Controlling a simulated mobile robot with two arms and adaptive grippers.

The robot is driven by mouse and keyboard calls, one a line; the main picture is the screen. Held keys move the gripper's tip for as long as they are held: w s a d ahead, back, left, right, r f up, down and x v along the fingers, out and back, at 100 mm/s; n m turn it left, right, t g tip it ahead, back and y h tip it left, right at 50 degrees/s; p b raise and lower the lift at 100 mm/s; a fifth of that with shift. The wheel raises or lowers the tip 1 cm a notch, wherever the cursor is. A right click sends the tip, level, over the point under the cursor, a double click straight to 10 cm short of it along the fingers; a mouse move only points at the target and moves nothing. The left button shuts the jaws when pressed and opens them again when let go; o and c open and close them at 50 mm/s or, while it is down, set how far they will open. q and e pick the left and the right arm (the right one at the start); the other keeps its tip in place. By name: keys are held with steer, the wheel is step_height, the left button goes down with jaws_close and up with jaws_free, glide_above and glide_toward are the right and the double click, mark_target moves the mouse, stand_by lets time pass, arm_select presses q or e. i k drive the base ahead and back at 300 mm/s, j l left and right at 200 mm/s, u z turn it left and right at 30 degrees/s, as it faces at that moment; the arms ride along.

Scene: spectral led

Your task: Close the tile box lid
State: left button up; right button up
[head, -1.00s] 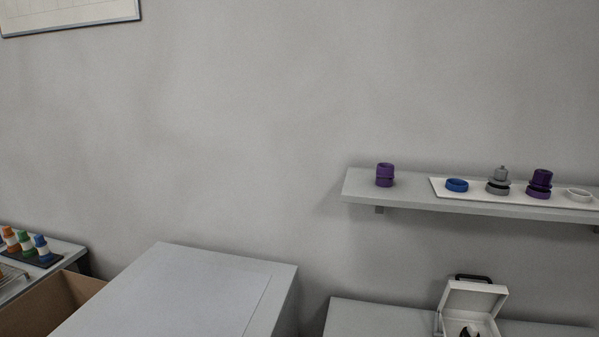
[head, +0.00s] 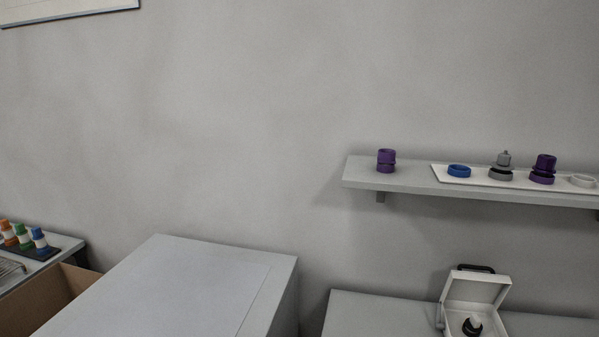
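The tile box (head: 449,318) is a white case on the grey table at the lower right of the head view. Its lid (head: 475,288) stands open, tilted up at the back, with a dark handle (head: 475,268) on its top edge. A small black and white object (head: 472,325) shows at the box's inside; the picture's bottom edge cuts off the front of the box. Neither of my grippers is in view.
A wall shelf (head: 415,184) above the box holds purple, blue, grey and white rings and parts. A large grey cabinet (head: 160,290) stands left of the box's table (head: 380,316). A cardboard box (head: 45,298) and a table with coloured parts (head: 22,238) are at far left.

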mark_target(492, 288)
steer(key=l+u, duration=0.1)
steer(key=l, duration=0.35)
steer(key=k+l+u, duration=0.1)
steer(key=l, duration=0.3)
steer(key=k+l+u, duration=0.1)
steer(key=l, duration=0.35)
steer(key=k+l, duration=0.1)
steer(key=l, duration=0.3)
steer(key=k+l+u, duration=0.15)
steer(key=l, duration=0.3)
steer(key=l+u, duration=0.1)
steer(key=l, duration=0.3)
steer(key=k+l+u, duration=0.1)
steer(key=l, duration=0.3)
steer(key=k, duration=0.1)
